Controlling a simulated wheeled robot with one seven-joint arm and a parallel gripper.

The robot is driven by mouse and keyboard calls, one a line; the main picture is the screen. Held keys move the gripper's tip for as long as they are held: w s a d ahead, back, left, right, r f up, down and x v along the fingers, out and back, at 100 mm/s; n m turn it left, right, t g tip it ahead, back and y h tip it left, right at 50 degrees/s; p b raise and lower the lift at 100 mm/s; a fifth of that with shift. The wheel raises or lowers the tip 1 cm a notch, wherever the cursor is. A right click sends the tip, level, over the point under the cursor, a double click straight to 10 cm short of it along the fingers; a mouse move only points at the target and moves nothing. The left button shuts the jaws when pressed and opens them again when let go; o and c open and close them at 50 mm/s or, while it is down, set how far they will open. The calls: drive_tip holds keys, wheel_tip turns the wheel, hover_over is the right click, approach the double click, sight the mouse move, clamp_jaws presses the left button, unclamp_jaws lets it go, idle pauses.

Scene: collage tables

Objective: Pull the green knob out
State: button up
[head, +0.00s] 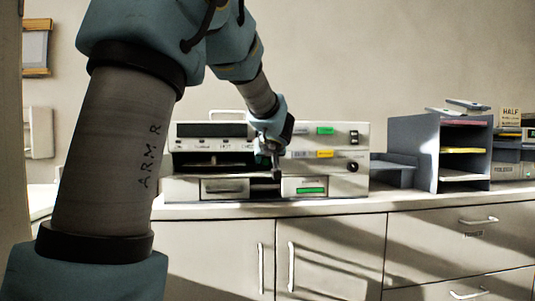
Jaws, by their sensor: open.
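A beige machine (360,185) stands on the counter. Its front carries a green piece (325,131) at upper right and another green piece (311,190) on a lower right drawer-like panel. My gripper (275,172) is in front of the machine's middle, left of both green pieces, and hides part of the front. It is open and holds nothing I can see. The gap to the machine is unclear.
A yellow strip (325,154), a black round knob (353,167) and switches (354,137) are on the right of the front. A grey shelf organiser (436,155) stands to the right. Cabinets and drawers (455,241) lie below the counter.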

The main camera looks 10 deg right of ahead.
drive_tip(key=shift+w+f, duration=0.15)
drive_tip(key=shift+w, duration=0.1)
clamp_jaws()
drive_tip(key=shift+s, duration=0.15)
idle(0.4)
drive_tip(key=shift+s+a+b, duration=0.1)
drive_tip(key=shift+s+b, duration=1.25)
drive_tip(key=shift+s, duration=0.15)
drive_tip(key=shift+o, duration=1.5)
unclamp_jaws()
